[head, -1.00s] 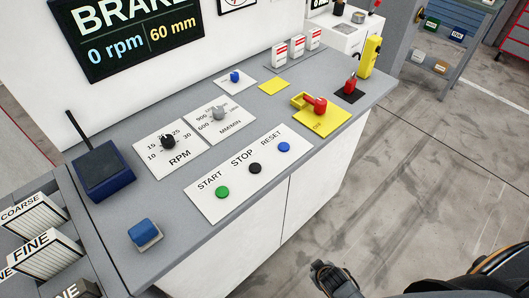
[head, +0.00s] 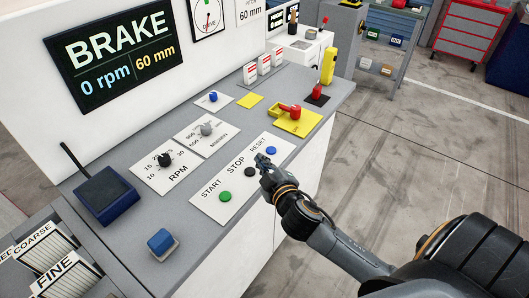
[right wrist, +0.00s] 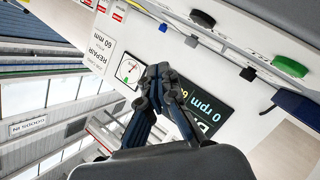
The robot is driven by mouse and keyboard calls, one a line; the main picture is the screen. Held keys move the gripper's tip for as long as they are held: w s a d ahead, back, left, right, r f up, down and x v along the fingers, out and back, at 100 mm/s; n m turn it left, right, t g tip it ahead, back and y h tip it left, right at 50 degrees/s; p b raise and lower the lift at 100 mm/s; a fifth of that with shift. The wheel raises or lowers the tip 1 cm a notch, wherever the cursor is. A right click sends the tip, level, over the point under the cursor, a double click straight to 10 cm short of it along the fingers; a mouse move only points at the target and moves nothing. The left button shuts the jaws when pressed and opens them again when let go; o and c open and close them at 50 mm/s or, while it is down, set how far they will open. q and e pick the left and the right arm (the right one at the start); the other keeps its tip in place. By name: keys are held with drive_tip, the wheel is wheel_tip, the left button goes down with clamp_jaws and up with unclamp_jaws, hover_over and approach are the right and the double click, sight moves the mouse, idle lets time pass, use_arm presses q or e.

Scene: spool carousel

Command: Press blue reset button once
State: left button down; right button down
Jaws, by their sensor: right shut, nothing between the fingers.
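The blue reset button (head: 271,150) is on the white plate (head: 217,210) on the counter, at its right end under the word RESET. The black stop button (head: 250,172) and green start button (head: 225,196) sit to its left. My right gripper (head: 262,160) is shut and empty, with its tips beside the blue button, between it and the black one in the picture. I cannot tell its height above the plate. The shut fingers also show in the right wrist view (right wrist: 160,72), with the green button (right wrist: 290,66) at the right. My left gripper is not in view.
A yellow base with a red handle (head: 291,112) and a red switch (head: 317,92) stand farther back. Knobs for RPM (head: 164,160) and feed lie left. The dark screen (head: 125,52) reads BRAKE, 0 rpm. A blue block (head: 161,242) sits near the front edge.

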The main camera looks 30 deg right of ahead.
drive_tip(key=w+a+r+n+y, duration=0.35)
drive_tip(key=r+n+y, duration=0.25)
drive_tip(key=n, duration=0.4)
drive_tip(key=w+a+r+n+y, duration=0.3)
drive_tip(key=w+r+n+y, duration=0.15)
drive_tip(key=n+y, duration=0.35)
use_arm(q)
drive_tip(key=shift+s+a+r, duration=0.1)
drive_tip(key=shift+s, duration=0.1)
use_arm(e)
drive_tip(key=n+g+h, duration=0.7)
hover_over(274, 150)
wheel_tip(274, 150, down, 5)
drive_tip(key=shift+f, duration=0.2)
drive_tip(key=shift+f, duration=0.1)
